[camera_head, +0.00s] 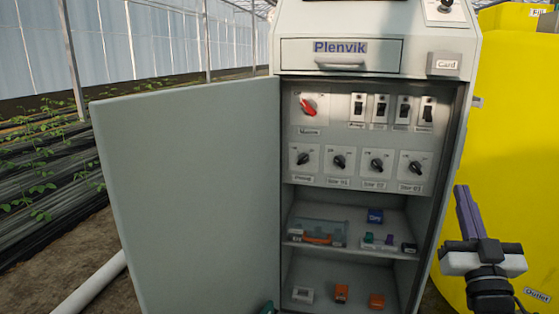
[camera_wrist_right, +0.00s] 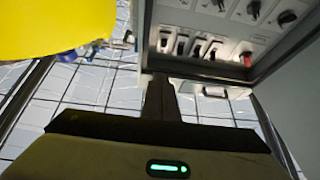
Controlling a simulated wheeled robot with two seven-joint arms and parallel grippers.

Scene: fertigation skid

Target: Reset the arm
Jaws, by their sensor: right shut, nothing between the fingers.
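My right gripper (camera_head: 467,212) is at the right of the head view, upright in front of the yellow tank (camera_head: 520,130) and to the right of the open cabinet (camera_head: 455,150). Its fingers are shut together with nothing between them. In the right wrist view the closed fingers (camera_wrist_right: 160,100) show dark at the middle, with the cabinet's switch panel beyond.
The grey cabinet door (camera_head: 190,190) stands open to the left. Inside are a panel of knobs and switches (camera_head: 360,135) and shelves with small items (camera_head: 345,240). A white pipe (camera_head: 90,285) lies on the floor at left.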

